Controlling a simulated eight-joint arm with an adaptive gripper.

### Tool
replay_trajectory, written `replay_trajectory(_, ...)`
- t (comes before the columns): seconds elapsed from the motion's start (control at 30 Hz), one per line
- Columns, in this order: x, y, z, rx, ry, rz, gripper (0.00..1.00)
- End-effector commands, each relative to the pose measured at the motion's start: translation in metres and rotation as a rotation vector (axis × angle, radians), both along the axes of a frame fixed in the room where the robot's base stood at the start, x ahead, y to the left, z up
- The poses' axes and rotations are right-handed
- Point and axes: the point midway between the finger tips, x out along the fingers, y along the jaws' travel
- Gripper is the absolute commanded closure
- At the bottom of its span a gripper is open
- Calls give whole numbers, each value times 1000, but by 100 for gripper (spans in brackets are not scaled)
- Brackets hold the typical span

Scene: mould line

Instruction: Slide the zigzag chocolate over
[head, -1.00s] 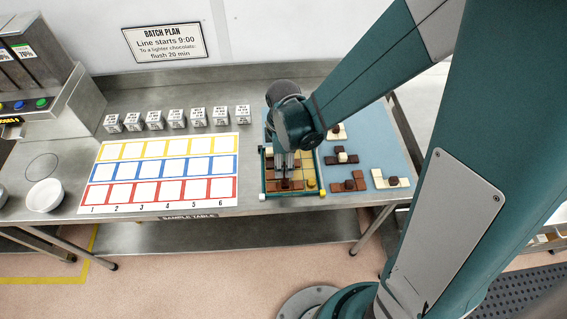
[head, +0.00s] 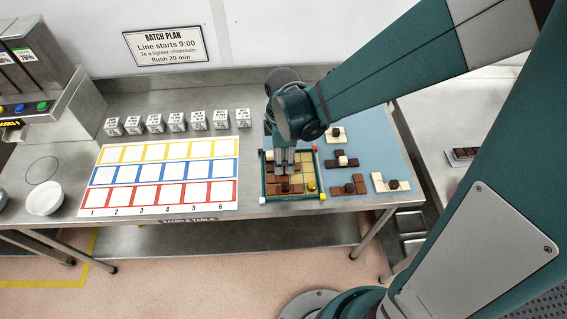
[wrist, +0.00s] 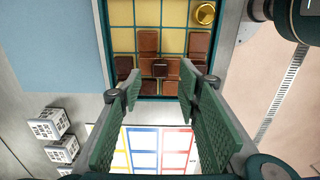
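The mould tray (head: 262,186) has a green frame and a pale grid, and brown chocolate squares lie in part of it. A dark round knob (head: 285,187) stands on the chocolate in the tray; the wrist view shows the knob (wrist: 160,68) ahead of the fingers. The squares around it (wrist: 148,41) run together, so I cannot tell which form the zigzag chocolate. My gripper (head: 284,168) is over the tray. In the wrist view my gripper (wrist: 160,82) is open, with its fingers apart on either side of the knob and nothing held. The fingers hide part of the tray.
A blue mat (head: 375,146) right of the tray holds several knobbed chocolates. A card with coloured squares (head: 160,178) lies to the left, with small white labelled blocks (head: 177,120) behind it. A yellow round piece (wrist: 204,14) sits in a tray corner.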

Motion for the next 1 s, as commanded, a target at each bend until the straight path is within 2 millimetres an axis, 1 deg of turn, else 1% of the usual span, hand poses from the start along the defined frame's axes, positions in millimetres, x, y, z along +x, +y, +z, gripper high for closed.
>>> replay_trajectory(0.4,0,0,44,0,0,0,66)
replay_trajectory(0.6,0,0,62,0,0,0,66)
replay_trajectory(0.8,0,0,72,0,0,0,66)
replay_trajectory(1.0,0,0,74,0,0,0,66)
